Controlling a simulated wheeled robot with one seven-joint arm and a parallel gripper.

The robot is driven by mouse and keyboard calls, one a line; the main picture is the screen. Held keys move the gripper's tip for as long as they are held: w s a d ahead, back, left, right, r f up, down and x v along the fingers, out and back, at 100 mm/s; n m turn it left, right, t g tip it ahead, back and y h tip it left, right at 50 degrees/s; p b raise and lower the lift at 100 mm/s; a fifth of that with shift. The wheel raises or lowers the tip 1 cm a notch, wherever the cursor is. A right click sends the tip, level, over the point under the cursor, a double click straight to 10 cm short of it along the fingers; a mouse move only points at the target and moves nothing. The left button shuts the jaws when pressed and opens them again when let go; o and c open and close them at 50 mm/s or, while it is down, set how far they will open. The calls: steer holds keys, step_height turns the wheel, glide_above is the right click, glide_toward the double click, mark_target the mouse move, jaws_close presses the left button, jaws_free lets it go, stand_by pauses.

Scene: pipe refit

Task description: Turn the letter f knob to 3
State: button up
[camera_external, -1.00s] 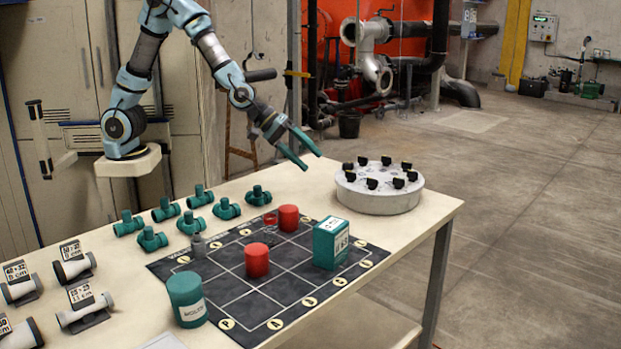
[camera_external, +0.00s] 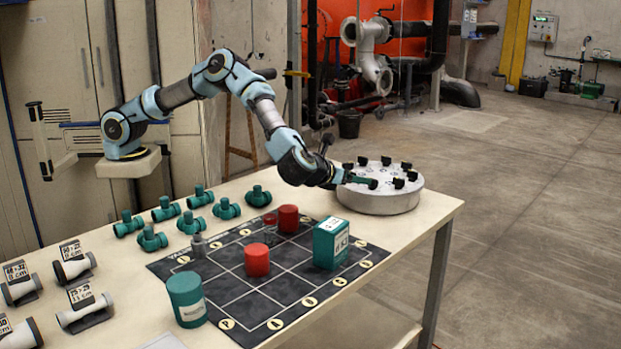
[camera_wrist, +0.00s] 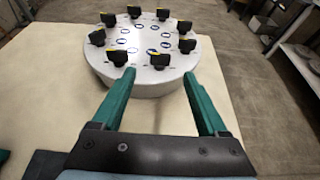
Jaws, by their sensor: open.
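The round grey knob plate (camera_external: 385,204) stands on the table's far right end. Several black knobs with yellow marks sit in a ring on its top, such as one knob (camera_wrist: 117,57) at the near side and another knob (camera_wrist: 185,26) at the right. The letters and numbers by the knobs are too small to read, so I cannot tell which is the f knob. My gripper (camera_wrist: 168,98) is open and empty, its green fingers at the plate's near side. In the external view my gripper (camera_external: 362,181) is at the plate's left edge and hides part of it.
A black grid mat (camera_external: 222,310) lies left of the plate, with a green box (camera_external: 330,243), a red cylinder (camera_external: 257,260) and another red cylinder (camera_external: 288,218). A green canister (camera_external: 186,299) stands at its front corner. Several green pipe fittings (camera_external: 152,238) lie at the back left.

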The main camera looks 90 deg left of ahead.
mark_target(369, 191)
steer(key=p+x, duration=0.2)
steer(key=x, duration=0.6)
jaws_close()
stand_by(0.5)
